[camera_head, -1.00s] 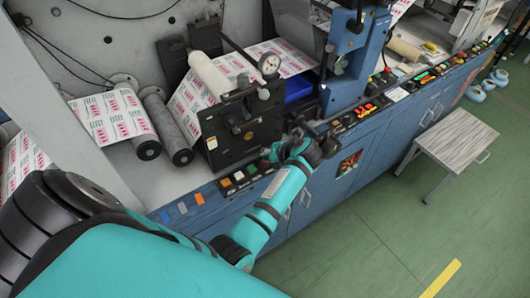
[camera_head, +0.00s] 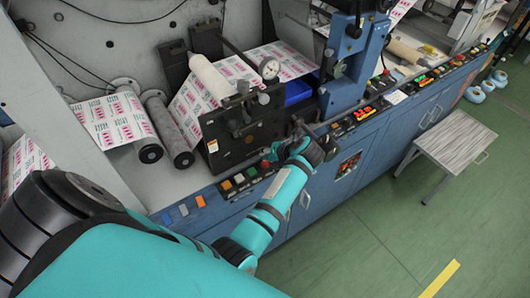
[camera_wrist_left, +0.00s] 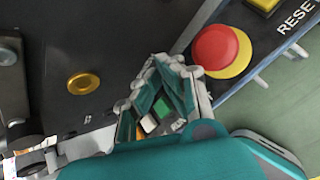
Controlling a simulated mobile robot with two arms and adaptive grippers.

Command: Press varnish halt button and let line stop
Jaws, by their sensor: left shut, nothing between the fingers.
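My left gripper (camera_head: 300,132) is shut and empty over the front control ledge of the blue machine, in front of the black unit with the gauge. In the left wrist view the closed fingers (camera_wrist_left: 163,75) point up the picture. A red mushroom button (camera_wrist_left: 215,48) with a yellow collar shows just right of the fingertips, apart from them in the picture. The gap in depth cannot be judged. I cannot read a varnish label on it. My right gripper is not in view.
A yellow button (camera_wrist_left: 265,4) and a RESET label (camera_wrist_left: 298,18) lie beyond the red button. Coloured buttons (camera_head: 239,178) line the ledge left of my wrist. Printed web (camera_head: 113,118) runs over rollers behind. A stool (camera_head: 447,146) stands on the open green floor.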

